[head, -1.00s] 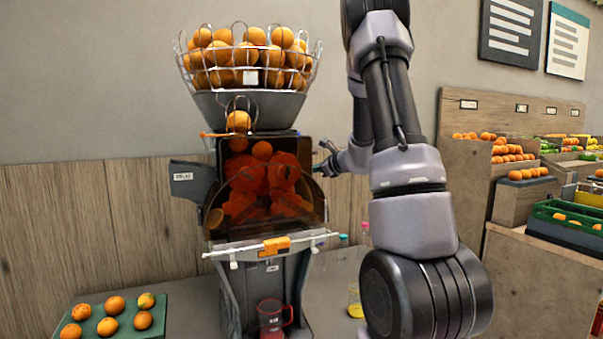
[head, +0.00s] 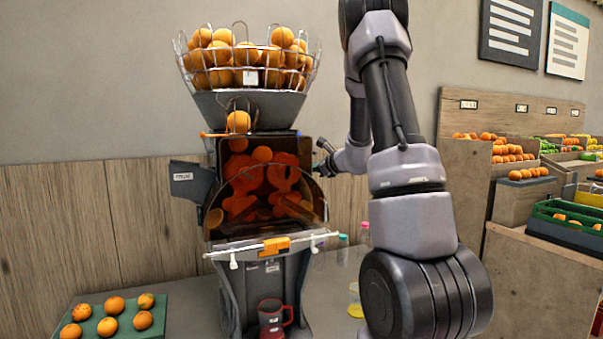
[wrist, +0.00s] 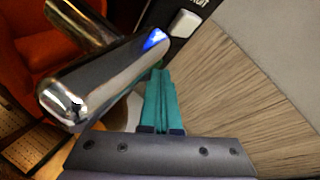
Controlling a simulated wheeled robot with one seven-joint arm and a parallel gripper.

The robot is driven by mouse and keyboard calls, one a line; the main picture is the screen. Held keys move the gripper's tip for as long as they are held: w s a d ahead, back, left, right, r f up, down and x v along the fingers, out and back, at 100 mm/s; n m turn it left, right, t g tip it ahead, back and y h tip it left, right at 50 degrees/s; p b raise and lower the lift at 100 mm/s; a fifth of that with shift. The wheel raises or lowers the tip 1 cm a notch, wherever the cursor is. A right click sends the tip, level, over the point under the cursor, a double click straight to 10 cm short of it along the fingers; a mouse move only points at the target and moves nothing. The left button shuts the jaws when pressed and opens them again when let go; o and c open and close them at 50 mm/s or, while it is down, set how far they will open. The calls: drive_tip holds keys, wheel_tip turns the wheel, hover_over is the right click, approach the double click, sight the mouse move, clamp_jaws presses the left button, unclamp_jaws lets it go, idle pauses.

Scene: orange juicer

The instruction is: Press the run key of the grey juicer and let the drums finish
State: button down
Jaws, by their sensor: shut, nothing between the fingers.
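The grey juicer (head: 262,255) stands on the counter with a wire basket of oranges on top. Its red-orange drums (head: 262,188) and several oranges show through the dark clear cover. My gripper (head: 318,169) is at the juicer's right side, and the wrist view shows its teal fingers (wrist: 159,80) shut and empty. Just beyond the fingertips is a small blue-lit spot (wrist: 155,40), partly behind a chrome cylinder. A pale key (wrist: 185,23) lies beside it on a dark panel with partly cut-off lettering. I cannot tell which is the run key or whether the fingertips touch anything.
The chrome cylinder (wrist: 95,82) lies close to the left of my fingers. A red jug (head: 271,318) stands under the juicer. A green tray (head: 90,328) of oranges is at left. Bottles (head: 363,235) stand behind my arm, and fruit crates (head: 570,228) are at right.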

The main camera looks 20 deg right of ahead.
drive_tip(key=shift+s+d, duration=0.4)
drive_tip(key=shift+d, duration=0.35)
drive_tip(key=d, duration=0.1)
drive_tip(key=s+d, duration=0.1)
drive_tip(key=d, duration=0.1)
drive_tip(key=s+d, duration=0.1)
drive_tip(key=shift+s+d, duration=0.15)
drive_tip(key=shift+d, duration=0.1)
idle(0.8)
